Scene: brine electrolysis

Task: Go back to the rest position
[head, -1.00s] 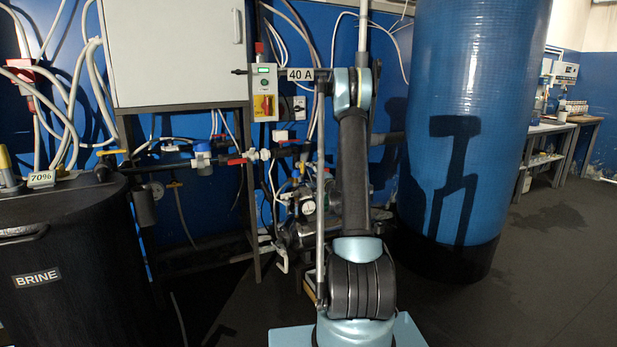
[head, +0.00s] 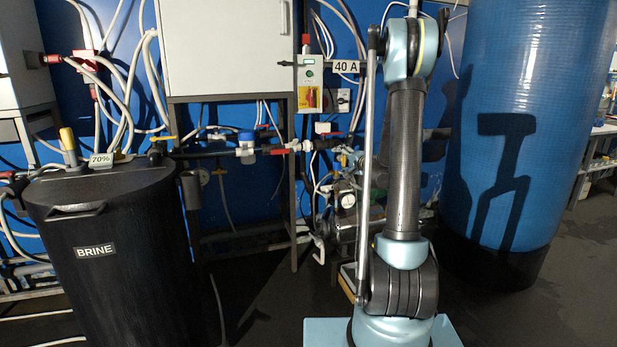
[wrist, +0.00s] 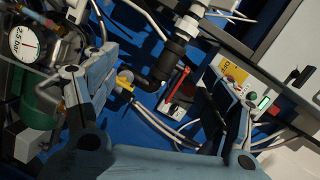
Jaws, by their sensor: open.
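A black BRINE tank (head: 115,260) stands at left. A control box (head: 310,84) and white cabinet (head: 225,50) are behind, above pipework with valves. A tall blue tank (head: 530,110) stands right. A pressure gauge (wrist: 26,42) is at the wrist view's left. Dark floor is open at right.

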